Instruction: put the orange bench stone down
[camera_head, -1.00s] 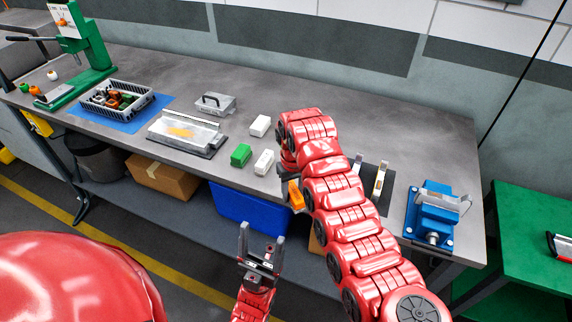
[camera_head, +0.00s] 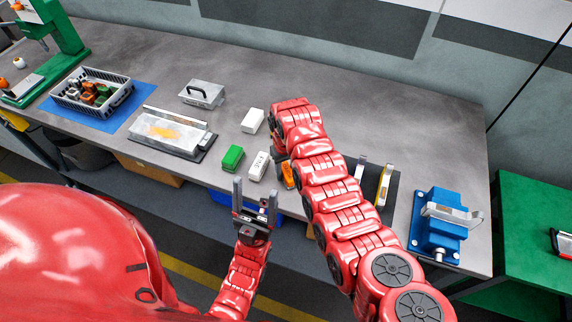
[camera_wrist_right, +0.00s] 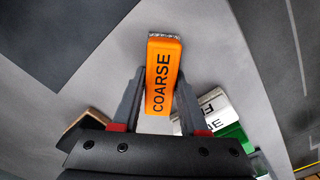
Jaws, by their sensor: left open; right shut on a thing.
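The orange bench stone (camera_head: 287,174) shows at the end of my right arm in the head view, partly hidden by it. In the right wrist view the stone (camera_wrist_right: 162,75) reads "COARSE" and sits between the two fingers of my right gripper (camera_wrist_right: 158,100), which is shut on it. The stone is over the grey bench near its front edge; I cannot tell whether it touches the top. My left gripper (camera_head: 255,203) is open and empty in front of the bench edge.
A white stone (camera_head: 259,166), a green stone (camera_head: 232,158) and another white block (camera_head: 252,120) lie left of the orange stone. A clear-lidded tray (camera_head: 168,132) is further left. A dark mat (camera_head: 373,181) and a blue vise (camera_head: 436,222) are right.

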